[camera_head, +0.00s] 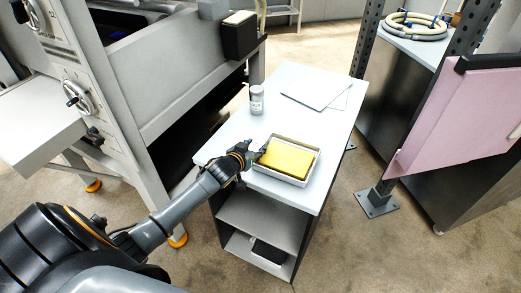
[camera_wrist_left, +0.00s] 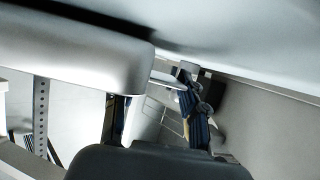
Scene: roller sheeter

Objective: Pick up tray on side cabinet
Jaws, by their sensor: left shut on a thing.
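A shallow white tray (camera_head: 279,177) with a yellow block (camera_head: 288,158) lying in it is at the front end of the light side cabinet top (camera_head: 229,130). My left gripper (camera_head: 258,155) reaches in from the left and is shut on the tray's left rim. Whether the tray rests on the top or is slightly raised I cannot tell. The left wrist view is close and cluttered, and the grip is not clear there. My right gripper is not in view.
A grey lidded jar (camera_head: 257,100) stands behind the tray, and flat sheets (camera_head: 316,88) lie at the back. The roller machine (camera_head: 185,80) stands left of the cabinet. A pink panel (camera_head: 458,115) on a post stands at right, with floor between.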

